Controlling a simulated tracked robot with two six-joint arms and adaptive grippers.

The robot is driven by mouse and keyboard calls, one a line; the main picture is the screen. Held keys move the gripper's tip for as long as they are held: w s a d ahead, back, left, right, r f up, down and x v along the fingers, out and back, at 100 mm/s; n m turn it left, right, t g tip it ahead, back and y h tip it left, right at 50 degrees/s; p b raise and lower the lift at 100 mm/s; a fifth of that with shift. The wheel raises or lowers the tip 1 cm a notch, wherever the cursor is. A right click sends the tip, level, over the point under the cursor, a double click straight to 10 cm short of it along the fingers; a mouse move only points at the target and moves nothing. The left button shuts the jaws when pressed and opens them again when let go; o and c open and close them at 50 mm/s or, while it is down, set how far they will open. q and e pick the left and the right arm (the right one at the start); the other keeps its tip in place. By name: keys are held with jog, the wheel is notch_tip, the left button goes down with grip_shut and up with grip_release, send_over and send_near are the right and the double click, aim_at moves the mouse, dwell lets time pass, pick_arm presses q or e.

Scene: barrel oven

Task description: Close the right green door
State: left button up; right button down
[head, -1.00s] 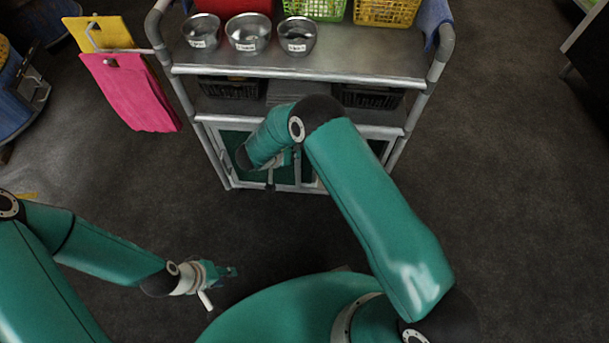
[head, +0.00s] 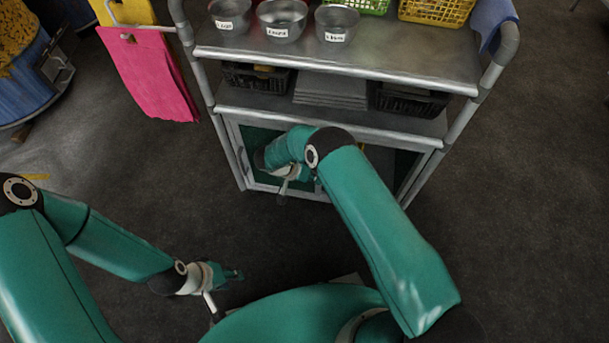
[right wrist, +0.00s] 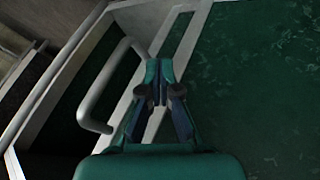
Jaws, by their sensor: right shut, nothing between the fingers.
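The cabinet under the metal cart has green doors in pale frames. The left green panel (head: 258,139) shows beside my right arm, and a dark green area (head: 404,168) shows at the right; my arm hides much between them. I cannot tell how far the right door stands open. My right gripper (right wrist: 159,84) is shut and empty, over a pale door frame (right wrist: 150,105). A large green panel (right wrist: 255,75) fills the right of the wrist view. A grey bar handle (right wrist: 92,108) is left of the fingers, apart from them. My left gripper (head: 236,275) hangs over the floor, its fingers too small to read.
The cart top (head: 375,60) holds metal bowls (head: 282,20) and a yellow basket (head: 436,10). Black crates (head: 410,101) sit on the shelf below. A pink cloth (head: 148,75) hangs at the left. The floor (head: 530,200) right of the cart is clear.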

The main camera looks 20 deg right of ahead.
jog(key=s+d, duration=0.2)
jog(key=d, duration=0.1)
jog(key=shift+s+d+f, duration=0.1)
jog(key=shift+s+d, duration=0.05)
jog(key=shift+s, duration=0.15)
dwell(0.3)
